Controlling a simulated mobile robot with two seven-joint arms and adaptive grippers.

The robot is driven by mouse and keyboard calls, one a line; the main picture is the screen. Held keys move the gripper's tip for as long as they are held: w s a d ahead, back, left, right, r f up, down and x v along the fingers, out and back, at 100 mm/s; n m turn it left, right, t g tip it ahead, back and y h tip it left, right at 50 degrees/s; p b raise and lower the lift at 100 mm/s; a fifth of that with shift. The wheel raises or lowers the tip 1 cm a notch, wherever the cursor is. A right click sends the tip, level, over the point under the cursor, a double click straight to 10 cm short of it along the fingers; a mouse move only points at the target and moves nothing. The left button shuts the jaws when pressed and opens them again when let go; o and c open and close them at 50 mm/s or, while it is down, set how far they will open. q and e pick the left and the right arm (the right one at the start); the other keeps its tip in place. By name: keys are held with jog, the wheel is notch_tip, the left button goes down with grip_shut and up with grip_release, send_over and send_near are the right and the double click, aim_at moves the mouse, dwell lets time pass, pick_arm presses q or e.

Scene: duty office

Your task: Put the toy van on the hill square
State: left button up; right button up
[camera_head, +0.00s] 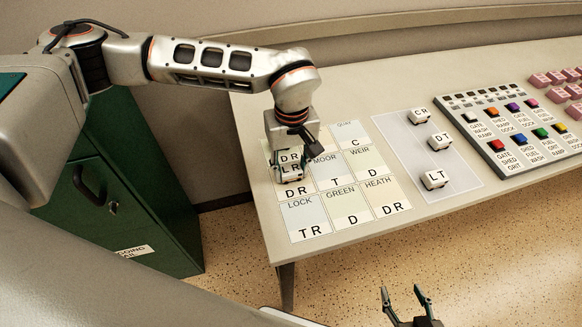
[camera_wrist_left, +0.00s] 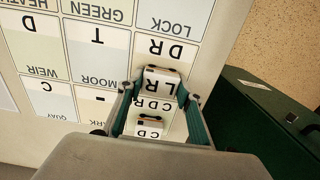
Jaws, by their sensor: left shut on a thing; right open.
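A white toy van marked LR (camera_head: 291,173) is between the fingers of my left gripper (camera_head: 291,160). In the left wrist view the van (camera_wrist_left: 161,82) is clasped between both fingers. It is over the left middle square, whose print DR shows in front of it; its name is covered. I cannot tell if the van touches the card. No name reading HILL is legible. Behind it is a square printed CDR (camera_wrist_left: 153,104), with another white van marked CD (camera_wrist_left: 150,122) on it. My right gripper (camera_head: 408,292) is open and empty in front of the table.
Printed squares LOCK (camera_head: 307,216), GREEN (camera_head: 346,207), HEATH (camera_head: 382,197), MOOR and WEIR lie around it without vans. A grey mat (camera_head: 455,192) holds vans CR, DT and LT. A button panel (camera_head: 520,130) stands right. A green cabinet (camera_head: 140,205) is left.

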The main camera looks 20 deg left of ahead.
aim_at(291, 169)
pick_arm(q)
jog(key=shift+f, duration=0.15)
jog(key=o, duration=1)
jog(key=shift+o, duration=0.2)
jog(key=shift+r, duration=0.45)
notch_tip(291, 169, up, 11)
jog(key=shift+r, duration=0.2)
